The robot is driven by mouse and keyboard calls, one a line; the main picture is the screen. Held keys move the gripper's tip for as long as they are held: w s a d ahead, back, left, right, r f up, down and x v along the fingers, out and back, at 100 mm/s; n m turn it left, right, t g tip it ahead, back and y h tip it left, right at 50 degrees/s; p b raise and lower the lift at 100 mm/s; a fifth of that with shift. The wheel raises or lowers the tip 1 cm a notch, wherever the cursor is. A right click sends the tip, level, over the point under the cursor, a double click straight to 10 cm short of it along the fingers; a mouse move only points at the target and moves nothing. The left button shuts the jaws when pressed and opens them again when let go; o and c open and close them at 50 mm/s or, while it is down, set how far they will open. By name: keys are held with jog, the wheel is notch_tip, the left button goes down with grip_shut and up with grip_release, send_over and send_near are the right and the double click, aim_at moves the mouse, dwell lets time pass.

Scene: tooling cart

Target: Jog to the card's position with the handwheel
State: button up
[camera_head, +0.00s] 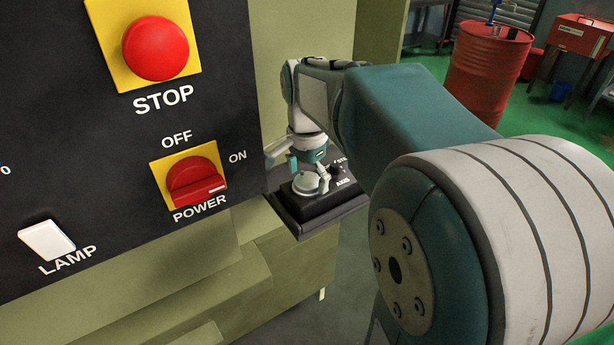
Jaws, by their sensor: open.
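The handwheel (306,184) is a small pale round dial on top of a black control box (284,208). The box juts out from the machine's green side and bears the label AXIS and a partly hidden label beside a small knob (336,171). My gripper (308,175) points down over the box with its fingers open, at the handwheel. One finger shows at the dial's right side. I cannot tell whether the fingers touch the dial. The card and any position readout do not show in this view.
The dark panel at left carries a red STOP button (155,48), a red POWER switch (196,184) and a white LAMP rocker (46,240). My arm fills the right side. Behind it are a red drum (487,68), a red toolbox (577,35) and green floor.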

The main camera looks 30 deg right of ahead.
jog(key=c, duration=1)
jog(key=shift+n, duration=0.4)
jog(key=n, duration=0.6)
jog(key=shift+s, duration=0.1)
jog(key=shift+o, duration=0.2)
jog(key=n, duration=0.3)
jog(key=shift+n, duration=2.2)
